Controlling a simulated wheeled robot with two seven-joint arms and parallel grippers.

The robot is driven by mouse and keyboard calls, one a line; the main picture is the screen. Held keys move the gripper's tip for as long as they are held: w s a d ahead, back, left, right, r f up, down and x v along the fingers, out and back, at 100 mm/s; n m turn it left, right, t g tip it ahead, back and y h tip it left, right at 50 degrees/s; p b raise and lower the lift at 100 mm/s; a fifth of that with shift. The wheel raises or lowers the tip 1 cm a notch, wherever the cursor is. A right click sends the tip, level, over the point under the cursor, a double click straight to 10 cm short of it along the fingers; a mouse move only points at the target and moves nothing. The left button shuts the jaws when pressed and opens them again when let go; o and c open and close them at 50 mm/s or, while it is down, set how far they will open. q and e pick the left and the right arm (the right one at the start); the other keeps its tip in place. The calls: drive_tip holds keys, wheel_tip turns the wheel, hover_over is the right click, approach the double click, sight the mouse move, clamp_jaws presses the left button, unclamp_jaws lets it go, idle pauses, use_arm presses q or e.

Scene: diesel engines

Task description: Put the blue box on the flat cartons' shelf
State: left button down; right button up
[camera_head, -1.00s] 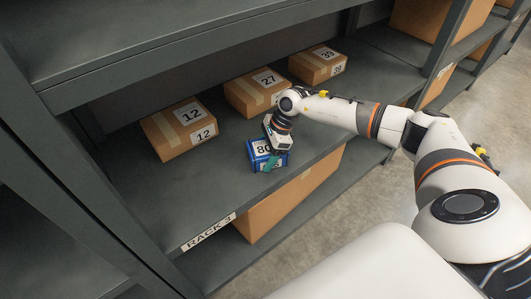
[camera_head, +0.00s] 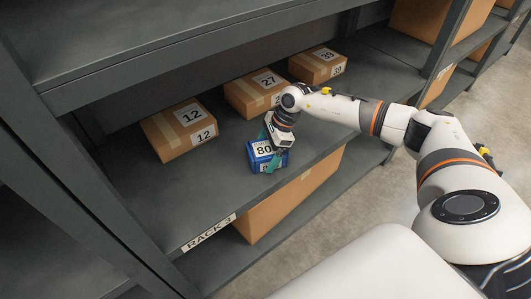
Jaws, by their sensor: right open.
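The blue box (camera_head: 264,152), labelled 80, sits on the rack shelf (camera_head: 190,195) near its front edge. Flat cartons stand on the same shelf behind it: carton 12 (camera_head: 172,137), carton 27 (camera_head: 245,98) and carton 39 (camera_head: 311,70). My right gripper (camera_head: 275,153) is over the blue box, its green fingers spread open, one at the far left side and one at the right near the box. Whether the fingers touch the box is hard to tell. My left gripper is not in view.
A rack label (camera_head: 208,232) is on the shelf's front edge. A large carton (camera_head: 290,200) stands on the level below. An upper shelf (camera_head: 150,45) hangs over the back. Shelf room is free left of the blue box.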

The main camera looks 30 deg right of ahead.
drive_tip(key=v, duration=1)
drive_tip(key=shift+p, duration=0.3)
drive_tip(key=shift+d+r, duration=0.1)
drive_tip(key=shift+r, duration=0.25)
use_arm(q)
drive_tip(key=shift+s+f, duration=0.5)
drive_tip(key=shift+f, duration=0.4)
